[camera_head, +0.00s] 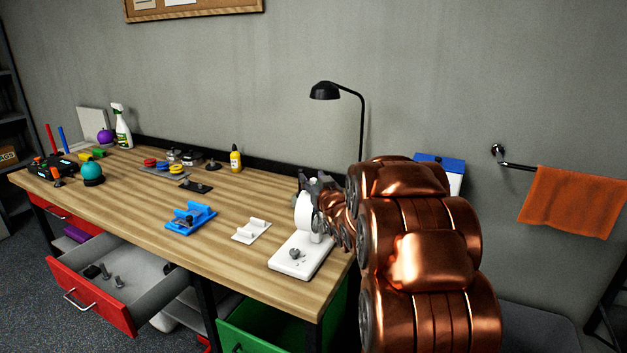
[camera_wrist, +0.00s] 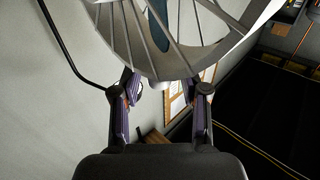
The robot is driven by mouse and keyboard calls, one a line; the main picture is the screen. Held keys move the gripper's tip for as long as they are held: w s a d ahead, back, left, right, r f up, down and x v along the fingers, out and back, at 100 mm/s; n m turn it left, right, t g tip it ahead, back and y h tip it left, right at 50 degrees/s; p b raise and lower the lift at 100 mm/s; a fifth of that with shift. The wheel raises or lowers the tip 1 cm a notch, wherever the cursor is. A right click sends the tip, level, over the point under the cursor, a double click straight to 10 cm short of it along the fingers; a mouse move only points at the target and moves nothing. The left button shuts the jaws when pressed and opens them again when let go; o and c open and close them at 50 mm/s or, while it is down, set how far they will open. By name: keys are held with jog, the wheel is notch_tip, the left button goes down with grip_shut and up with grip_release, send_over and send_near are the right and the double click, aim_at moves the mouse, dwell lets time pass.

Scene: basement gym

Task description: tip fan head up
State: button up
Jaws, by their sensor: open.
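A small white fan stands at the near right end of the workbench, with a flat white base (camera_head: 301,262) that carries a grey knob. Its white round fan head (camera_head: 303,213) is upright above the base, partly covered by my gripper (camera_head: 316,195). In the wrist view the pale ring and spokes of the fan head (camera_wrist: 160,66) fill the top of the picture. My gripper (camera_wrist: 163,98) is open there, with a finger on each side below the ring. The lower rim lies close to the fingertips; I cannot tell whether they touch.
The wooden workbench (camera_head: 140,200) holds a white bracket (camera_head: 251,230), a blue fixture (camera_head: 191,216) and a yellow bottle (camera_head: 235,159). A black lamp (camera_head: 325,91) rises behind. A red drawer (camera_head: 92,298) stands open at the front. My copper arm hides the bench's right end.

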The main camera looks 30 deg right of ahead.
grip_shut()
dwell(0.5)
